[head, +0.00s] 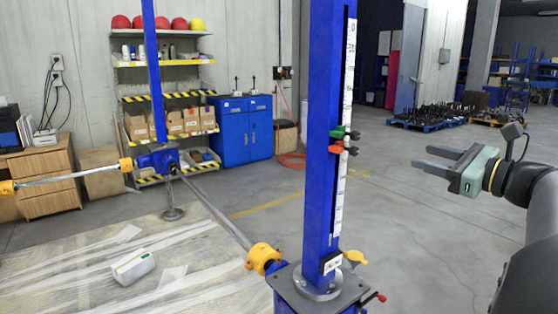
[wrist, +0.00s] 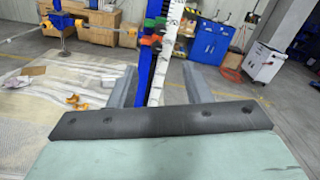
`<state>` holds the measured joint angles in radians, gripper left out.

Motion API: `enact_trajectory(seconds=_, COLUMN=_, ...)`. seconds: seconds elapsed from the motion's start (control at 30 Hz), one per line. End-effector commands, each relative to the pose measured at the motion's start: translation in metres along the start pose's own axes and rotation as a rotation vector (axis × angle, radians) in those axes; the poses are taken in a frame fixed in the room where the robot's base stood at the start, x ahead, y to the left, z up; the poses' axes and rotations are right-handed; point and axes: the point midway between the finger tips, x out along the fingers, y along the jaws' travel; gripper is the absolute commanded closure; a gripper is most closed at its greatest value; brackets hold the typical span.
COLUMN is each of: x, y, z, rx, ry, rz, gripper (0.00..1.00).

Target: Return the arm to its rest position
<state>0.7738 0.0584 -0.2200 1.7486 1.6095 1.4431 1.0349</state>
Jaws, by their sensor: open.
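My gripper (head: 437,159) is at the right of the head view, at the end of my dark arm. Its two grey fingers are apart and point left, with nothing between them. In the wrist view the open fingers (wrist: 160,88) reach forward, with the blue post and its white scale behind them. The blue screw-jack post (head: 322,130) stands upright in the middle of the head view, left of my gripper and apart from it. A green clip (head: 338,133) and a red clip (head: 336,149) sit on the post's scale.
A second blue post (head: 153,80) stands at the left with a yellow-ended bar (head: 75,175). A white package (head: 133,266) lies on the plastic-covered floor. A shelf (head: 165,63) and blue cabinet (head: 243,130) stand at the back. Open floor surrounds my gripper.

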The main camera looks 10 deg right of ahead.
Motion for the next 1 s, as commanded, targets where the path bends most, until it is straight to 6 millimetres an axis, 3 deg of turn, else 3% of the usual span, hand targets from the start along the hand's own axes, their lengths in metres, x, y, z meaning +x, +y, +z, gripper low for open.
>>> enact_trajectory(seconds=0.07, x=0.011, y=0.016, z=-0.007, rx=-0.022, ry=0.031, rz=0.040, gripper=0.56)
enact_trajectory(seconds=0.17, x=0.033, y=0.057, z=-0.027, rx=-0.090, ry=0.111, rz=0.146, gripper=0.56)
enact_trajectory(seconds=0.3, x=0.060, y=0.149, z=-0.069, rx=-0.284, ry=0.259, rz=0.400, gripper=0.56)
enact_trajectory(seconds=0.37, x=0.063, y=0.192, z=-0.088, rx=-0.395, ry=0.314, rz=0.531, gripper=0.56)
enact_trajectory(seconds=0.47, x=0.056, y=0.262, z=-0.120, rx=-0.617, ry=0.378, rz=0.777, gripper=0.56)
enact_trajectory(seconds=0.5, x=0.049, y=0.289, z=-0.133, rx=-0.722, ry=0.393, rz=0.886, gripper=0.56)
enact_trajectory(seconds=0.63, x=0.009, y=0.364, z=-0.174, rx=-1.120, ry=0.375, rz=1.274, gripper=0.56)
enact_trajectory(seconds=0.7, x=-0.016, y=0.390, z=-0.195, rx=-1.348, ry=0.321, rz=1.480, gripper=0.56)
enact_trajectory(seconds=0.8, x=-0.042, y=0.408, z=-0.214, rx=-1.607, ry=0.225, rz=1.699, gripper=0.56)
enact_trajectory(seconds=1.0, x=-0.061, y=0.416, z=-0.229, rx=-1.831, ry=0.114, rz=1.878, gripper=0.56)
